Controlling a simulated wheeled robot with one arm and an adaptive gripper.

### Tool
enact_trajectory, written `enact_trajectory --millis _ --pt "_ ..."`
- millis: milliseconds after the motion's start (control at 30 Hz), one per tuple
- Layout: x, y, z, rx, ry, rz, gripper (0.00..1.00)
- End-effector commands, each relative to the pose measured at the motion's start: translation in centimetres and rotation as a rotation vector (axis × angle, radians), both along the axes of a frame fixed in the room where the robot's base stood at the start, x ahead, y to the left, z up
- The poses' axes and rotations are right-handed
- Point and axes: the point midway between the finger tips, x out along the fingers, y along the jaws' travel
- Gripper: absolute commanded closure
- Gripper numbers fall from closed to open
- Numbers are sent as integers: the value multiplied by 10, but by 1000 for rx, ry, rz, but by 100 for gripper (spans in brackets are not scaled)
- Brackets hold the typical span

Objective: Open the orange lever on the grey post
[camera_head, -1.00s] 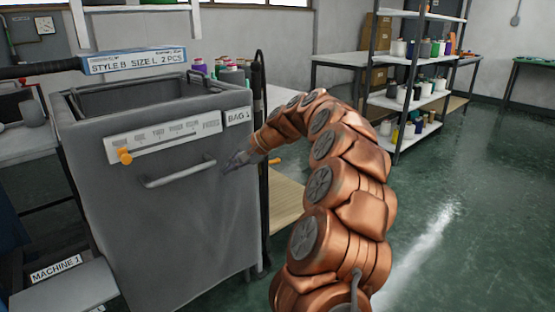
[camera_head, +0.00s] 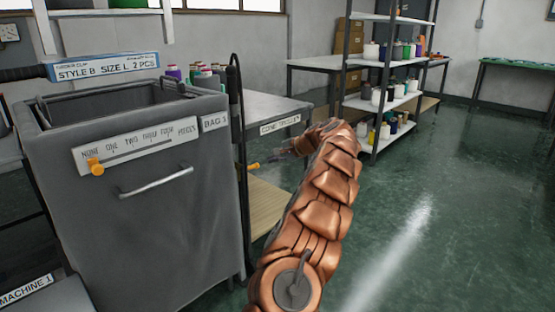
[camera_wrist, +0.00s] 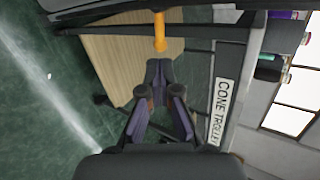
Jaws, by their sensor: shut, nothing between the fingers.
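The orange lever (camera_head: 253,166) sticks out to the right from the slim dark grey post (camera_head: 240,130) beside the grey bag bin. In the wrist view the lever (camera_wrist: 160,32) shows at top centre, against the dark bar of the post (camera_wrist: 205,36). My gripper (camera_head: 272,158) is just right of the lever in the head view, its fingers pointing left towards it. In the wrist view my gripper (camera_wrist: 160,68) has its fingertips together, empty, a small gap below the lever's end. They do not appear to touch it.
The grey bin (camera_head: 150,220) stands left, with an orange slider knob (camera_head: 95,166) and a handle (camera_head: 156,183). Behind the post is the cone trolley (camera_head: 270,106) with a wooden lower shelf (camera_head: 264,204). Open green floor (camera_head: 470,210) lies right.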

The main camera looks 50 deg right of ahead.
Motion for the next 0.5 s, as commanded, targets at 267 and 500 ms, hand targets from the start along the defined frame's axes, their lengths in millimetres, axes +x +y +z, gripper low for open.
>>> enact_trajectory --millis 267,500 --pt "33 3 -24 -2 3 2 100" --pt "57 5 -41 -2 3 3 100"
